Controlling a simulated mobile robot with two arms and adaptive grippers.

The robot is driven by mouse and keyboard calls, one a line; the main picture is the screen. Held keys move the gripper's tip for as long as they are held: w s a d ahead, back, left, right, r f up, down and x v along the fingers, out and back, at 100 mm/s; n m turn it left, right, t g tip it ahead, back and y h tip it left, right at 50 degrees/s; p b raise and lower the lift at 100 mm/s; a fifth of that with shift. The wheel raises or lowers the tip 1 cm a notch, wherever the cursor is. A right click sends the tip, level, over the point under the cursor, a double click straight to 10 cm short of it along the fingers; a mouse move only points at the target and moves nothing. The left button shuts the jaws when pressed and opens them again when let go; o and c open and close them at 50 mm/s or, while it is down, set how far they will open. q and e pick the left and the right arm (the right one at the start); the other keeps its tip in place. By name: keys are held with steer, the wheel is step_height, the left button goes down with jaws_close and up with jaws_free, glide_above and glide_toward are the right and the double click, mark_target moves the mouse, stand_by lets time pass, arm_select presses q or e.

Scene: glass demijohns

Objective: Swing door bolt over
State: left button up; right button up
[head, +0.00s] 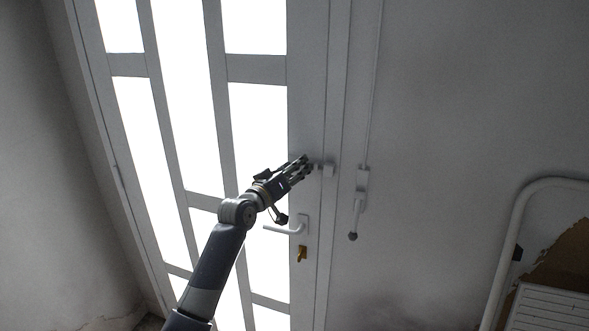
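A white door with bright glass panes (308,110) stands upright and looks shut against its frame. A small pale bolt-like fitting (328,170) sits at the door's right edge, beside the frame. My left gripper (306,163) reaches up from the lower left, its fingertips just left of this fitting. I cannot tell whether they touch it, and the fingers look close together, but their opening is unclear. My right gripper is not in view.
A white door handle (284,230) and a brass lock with key (302,253) are below the gripper. Right of the frame, a thin vertical rod (374,85) runs to a small lever with a dark knob (353,236). A white tubular frame (508,230) stands at lower right.

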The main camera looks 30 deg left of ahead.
mark_target(291, 160)
arm_select(q)
jaws_close()
steer(key=a+b, duration=0.1)
steer(key=a, duration=0.1)
steer(key=s+a+b, duration=0.1)
steer(key=shift+a, duration=0.35)
steer(key=shift+d+r, duration=0.1)
jaws_free()
steer(key=shift+a, duration=0.25)
steer(key=shift+d, duration=0.1)
